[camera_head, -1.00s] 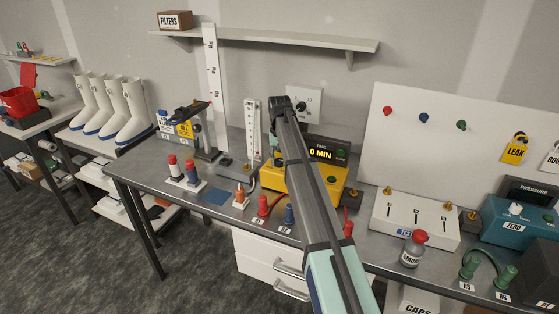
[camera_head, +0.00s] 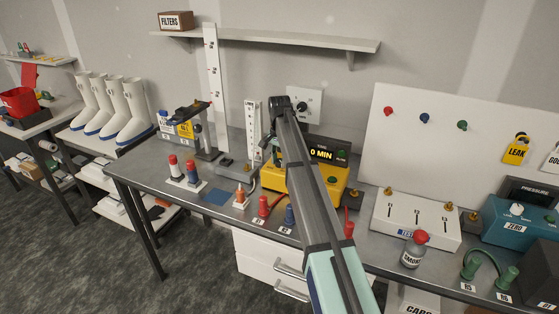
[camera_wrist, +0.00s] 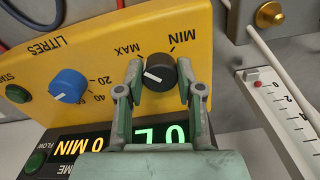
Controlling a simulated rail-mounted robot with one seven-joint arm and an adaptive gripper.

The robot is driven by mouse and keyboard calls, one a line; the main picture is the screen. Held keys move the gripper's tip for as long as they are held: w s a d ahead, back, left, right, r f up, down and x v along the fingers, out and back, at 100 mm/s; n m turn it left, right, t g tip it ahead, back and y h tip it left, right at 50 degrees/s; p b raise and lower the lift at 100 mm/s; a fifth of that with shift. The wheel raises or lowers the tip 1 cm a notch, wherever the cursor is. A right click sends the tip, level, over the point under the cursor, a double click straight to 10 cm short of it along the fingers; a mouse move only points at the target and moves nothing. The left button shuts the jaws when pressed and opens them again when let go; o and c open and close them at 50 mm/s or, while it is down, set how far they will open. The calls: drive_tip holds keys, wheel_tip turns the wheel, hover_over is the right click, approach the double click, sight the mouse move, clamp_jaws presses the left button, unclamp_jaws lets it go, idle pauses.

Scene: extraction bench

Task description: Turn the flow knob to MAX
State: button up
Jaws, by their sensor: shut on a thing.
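The flow knob (camera_wrist: 158,72) is black with a white mark, on the yellow panel (camera_wrist: 105,50) in the wrist view. MAX is printed to its upper left and MIN to its upper right. The white mark sits on the knob's left half, pointing roughly left. My gripper (camera_wrist: 159,88) is shut on the knob, one finger on each side. In the head view my arm hides the knob, and the yellow unit (camera_head: 335,186) shows behind the arm with a "0 MIN" display.
A white scale (camera_wrist: 290,115) stands to the right. In the head view, red and blue fittings (camera_head: 264,207) stand before the unit, and a white switch box (camera_head: 415,222) stands right.

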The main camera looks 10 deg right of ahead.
sight(279, 161)
drive_tip(key=shift+s, duration=0.1)
idle(0.3)
drive_tip(key=o, duration=1.2)
drive_tip(key=shift+c, duration=0.2)
wheel_tip(279, 161, up, 12)
